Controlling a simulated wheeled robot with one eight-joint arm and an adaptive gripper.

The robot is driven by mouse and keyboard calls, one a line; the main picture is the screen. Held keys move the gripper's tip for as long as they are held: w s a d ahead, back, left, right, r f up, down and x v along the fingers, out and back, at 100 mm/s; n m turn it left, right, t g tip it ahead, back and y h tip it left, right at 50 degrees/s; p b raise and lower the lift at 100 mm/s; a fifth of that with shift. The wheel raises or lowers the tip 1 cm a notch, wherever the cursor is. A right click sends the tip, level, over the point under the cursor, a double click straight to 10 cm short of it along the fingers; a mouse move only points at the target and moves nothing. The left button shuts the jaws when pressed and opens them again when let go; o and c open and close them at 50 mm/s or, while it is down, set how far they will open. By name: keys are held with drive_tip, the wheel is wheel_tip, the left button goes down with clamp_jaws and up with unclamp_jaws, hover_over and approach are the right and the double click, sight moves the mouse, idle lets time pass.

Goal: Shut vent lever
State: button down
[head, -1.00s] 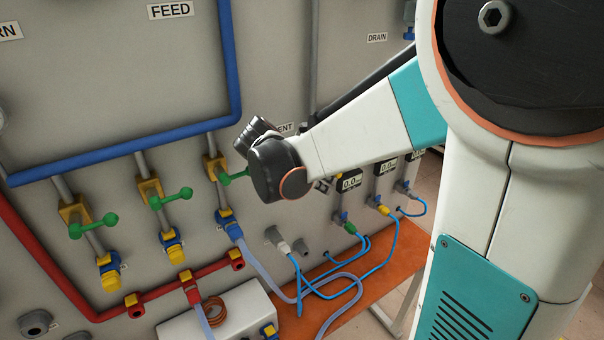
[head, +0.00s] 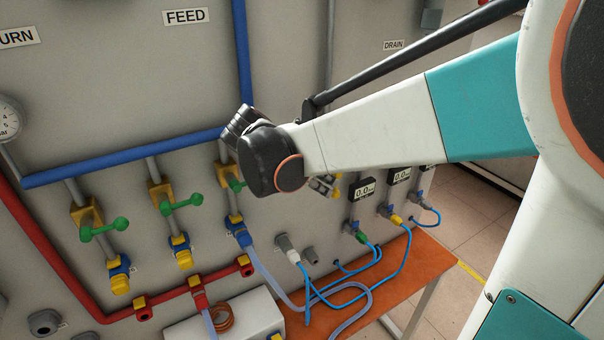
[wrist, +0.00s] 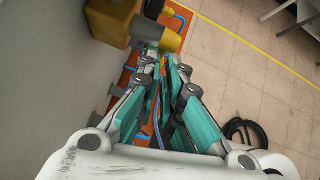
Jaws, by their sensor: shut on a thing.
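The vent lever (wrist: 171,39) shows in the wrist view as a yellow, rounded handle beside a yellow block (wrist: 108,22). My gripper (wrist: 163,62) reaches it at the top of that view, its fingers closed on the handle's near end. The exact contact is partly hidden by the fingers. In the head view my wrist covers the vent fitting and its label. Only a bit of my gripper (head: 322,186) and a small yellow part (head: 335,190) show below my arm, close to the panel.
Green-handled valves (head: 103,229) stand in a row on the left under the blue pipe (head: 120,158). Small displays (head: 363,188) with blue hoses are right of my wrist. An orange table (head: 405,280) stands below.

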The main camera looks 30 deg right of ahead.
drive_tip(key=s+v, duration=0.1)
drive_tip(key=v, duration=0.4)
drive_tip(key=s+a+f+m+t+y, duration=0.35)
drive_tip(key=s+a+m, duration=0.2)
drive_tip(key=m, duration=0.45)
drive_tip(key=s+a+f+m+t+y, duration=0.25)
drive_tip(key=s+a+m+y, duration=0.2)
drive_tip(key=s+m, duration=0.4)
wheel_tip(320, 180, down, 14)
drive_tip(key=w+m+b, duration=0.1)
drive_tip(key=m+b, duration=0.1)
drive_tip(key=b, duration=1.3)
drive_tip(key=shift+w+f+y, duration=0.15)
drive_tip(key=shift+w+y, duration=0.15)
drive_tip(key=shift+w, duration=0.05)
drive_tip(key=c, duration=2.1)
unclamp_jaws()
drive_tip(key=shift+f+b, duration=0.2)
drive_tip(key=shift+b, duration=0.15)
drive_tip(key=shift+c, duration=0.2)
drive_tip(key=o, duration=0.5)
drive_tip(key=shift+r, duration=0.1)
